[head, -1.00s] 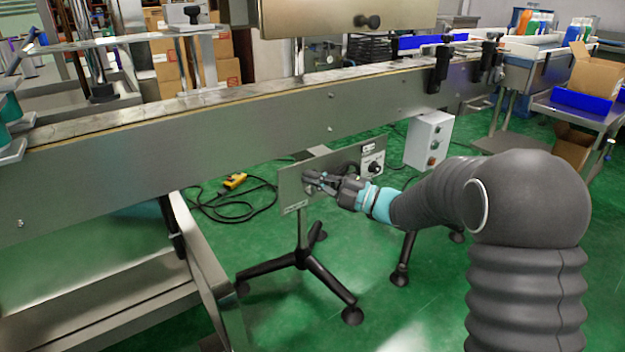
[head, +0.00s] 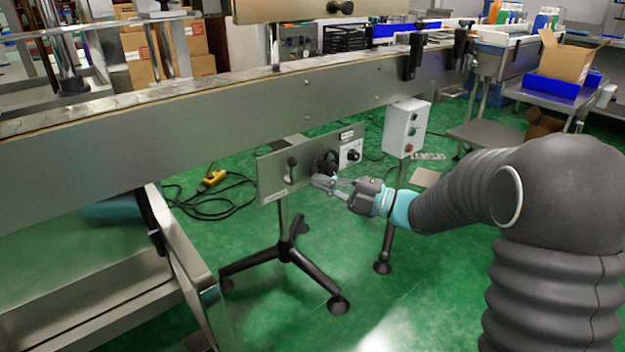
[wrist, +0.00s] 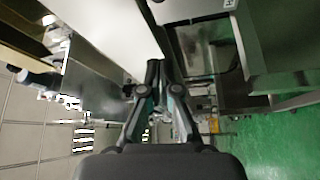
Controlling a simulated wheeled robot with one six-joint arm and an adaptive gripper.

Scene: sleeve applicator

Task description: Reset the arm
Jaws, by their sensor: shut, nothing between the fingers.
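My gripper (head: 322,182) is in the middle of the head view, at the end of my dark ribbed arm with its light blue band. It is in front of a small metal control panel (head: 271,181) on a black-footed stand. The panel carries a black lever (head: 291,168), a dark round handwheel (head: 326,163) and a small knob plate. The fingers look apart from the lever, just right of and below it; contact with the handwheel cannot be told. In the wrist view the fingers (wrist: 158,70) meet at their tips with nothing held.
A long steel conveyor (head: 200,130) runs across above the panel. A yellow pendant (head: 213,179) with a black cable lies on the green floor. A cardboard box (head: 566,60) stands at far right. Open floor lies below the gripper.

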